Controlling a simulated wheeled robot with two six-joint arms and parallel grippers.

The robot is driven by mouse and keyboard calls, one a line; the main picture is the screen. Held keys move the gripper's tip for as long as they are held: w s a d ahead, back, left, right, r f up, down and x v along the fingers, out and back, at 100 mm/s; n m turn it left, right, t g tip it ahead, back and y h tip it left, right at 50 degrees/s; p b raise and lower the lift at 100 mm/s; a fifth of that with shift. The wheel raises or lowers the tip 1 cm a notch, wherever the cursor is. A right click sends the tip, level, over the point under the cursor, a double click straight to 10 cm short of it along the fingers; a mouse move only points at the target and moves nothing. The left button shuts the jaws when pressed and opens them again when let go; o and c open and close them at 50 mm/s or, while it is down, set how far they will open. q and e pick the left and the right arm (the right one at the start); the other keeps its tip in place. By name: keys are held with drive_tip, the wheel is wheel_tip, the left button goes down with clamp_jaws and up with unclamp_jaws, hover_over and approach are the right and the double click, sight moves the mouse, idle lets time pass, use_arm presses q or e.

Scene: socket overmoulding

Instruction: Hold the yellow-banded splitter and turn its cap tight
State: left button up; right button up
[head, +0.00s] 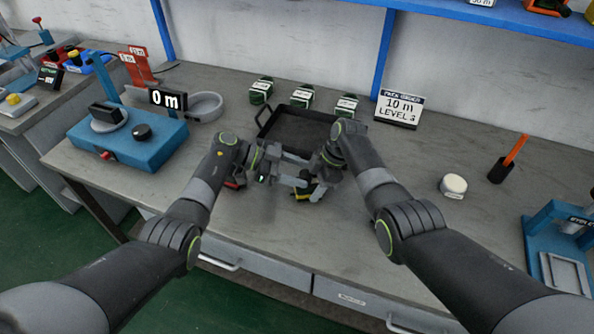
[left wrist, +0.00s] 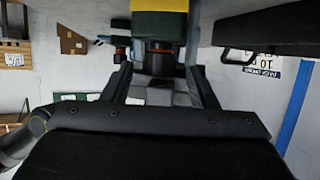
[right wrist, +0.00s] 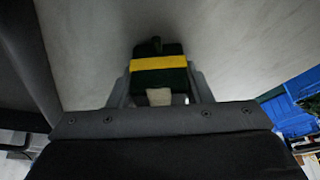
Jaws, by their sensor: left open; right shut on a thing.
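The yellow-banded splitter (head: 303,193) is a dark green block with a yellow band, near the front of the bench. In the right wrist view the splitter (right wrist: 158,64) sits between the fingers of my right gripper (right wrist: 160,88), which is shut on its sides. A dark stub shows at its far end. In the left wrist view the splitter's body (left wrist: 159,25) is at the top, with a dark round cap (left wrist: 160,62) below it. My left gripper (left wrist: 162,78) is open, its fingers on either side of the cap. Contact cannot be told.
A blue machine (head: 130,140) with a "0 m" display stands left. A white-topped round pot (head: 453,185) and a dark holder (head: 499,170) with an orange stick stand right.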

use_arm(q)
drive_tip(key=shift+r, duration=0.1)
wheel_tip(320, 180, up, 10)
idle(0.5)
drive_tip(key=shift+a, duration=0.1)
drive_tip(key=s+a+f+n+t+y, duration=0.25)
drive_tip(key=a+n+y, duration=0.2)
drive_tip(key=a, duration=0.25)
drive_tip(key=shift+m+t+y, duration=0.25)
drive_tip(key=shift+m, duration=0.1)
drive_tip(key=x, duration=1.1)
drive_tip(key=shift+s+d+r, duration=0.1)
drive_tip(key=shift+d+r, duration=0.05)
drive_tip(key=shift+d, duration=0.3)
